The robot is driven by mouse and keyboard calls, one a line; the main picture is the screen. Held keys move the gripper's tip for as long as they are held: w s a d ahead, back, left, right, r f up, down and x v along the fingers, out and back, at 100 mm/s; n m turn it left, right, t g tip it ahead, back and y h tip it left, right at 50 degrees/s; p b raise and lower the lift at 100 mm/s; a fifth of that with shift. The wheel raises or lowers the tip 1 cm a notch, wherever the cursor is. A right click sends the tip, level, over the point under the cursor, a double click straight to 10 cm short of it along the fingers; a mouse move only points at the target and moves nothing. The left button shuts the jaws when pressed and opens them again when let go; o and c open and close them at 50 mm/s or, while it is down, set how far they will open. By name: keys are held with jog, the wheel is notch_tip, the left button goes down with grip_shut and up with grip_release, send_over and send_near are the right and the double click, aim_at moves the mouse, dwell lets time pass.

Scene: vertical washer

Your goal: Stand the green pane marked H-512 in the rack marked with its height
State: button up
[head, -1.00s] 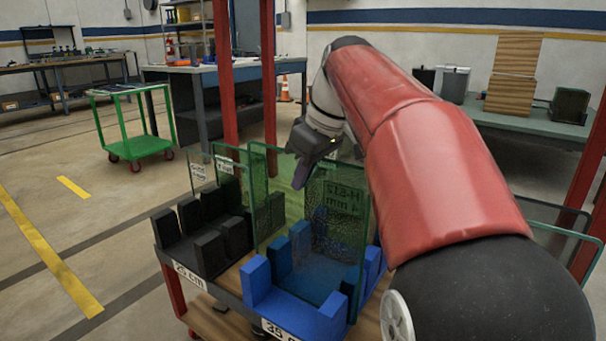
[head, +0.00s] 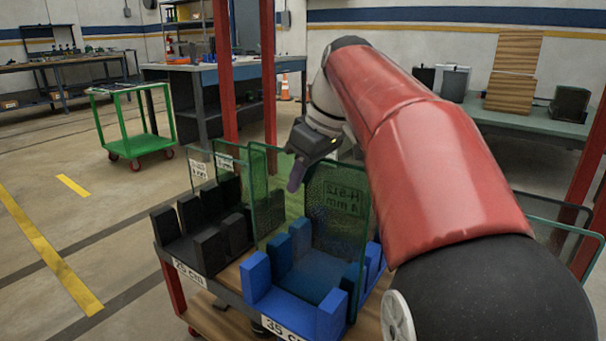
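The green pane marked H-512, 4 mm (head: 343,225) is upright at the blue rack (head: 262,293), its lower part among the blue posts. Its label shows near the top and its face looks textured. I cannot tell whether its bottom edge rests in the slot. The blue rack's front label reads 35 cm (head: 281,331). My gripper (head: 295,182) points down beside the upper left of the marked pane. Only a purplish finger shows, and I cannot tell whether it touches glass. The black rack (head: 210,250), labelled 25 cm (head: 189,274), stands to the left.
Another green pane (head: 262,190) stands between the marked pane and the black rack. Smaller labelled panes (head: 199,170) stand at the black rack. The racks sit on a cart with red legs (head: 173,296). More glass (head: 560,240) stands at right. A green trolley (head: 138,145) is farther back.

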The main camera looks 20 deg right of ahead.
jog(key=p+v, duration=0.2)
jog(key=v, duration=0.5)
jog(key=shift+s+r, duration=0.1)
jog(key=shift+r, duration=0.3)
notch_tip(320, 180, up, 10)
jog(key=p, duration=0.9)
dwell(0.6)
jog(key=s+a+f+m+h, duration=0.1)
jog(key=s+a+f+m, duration=0.1)
jog(key=s+f, duration=0.3)
jog(key=s+a+f+m+t, duration=0.1)
jog(key=s+a+f+m, duration=0.1)
jog(key=s+f, duration=0.4)
jog(key=s+a+f+m+h, duration=0.1)
jog(key=s+a+f, duration=0.3)
jog(key=f, duration=1)
jog(key=shift+s+m+t+h, duration=0.3)
jog(key=shift+s+m+t, duration=0.1)
jog(key=shift+s+m, duration=0.45)
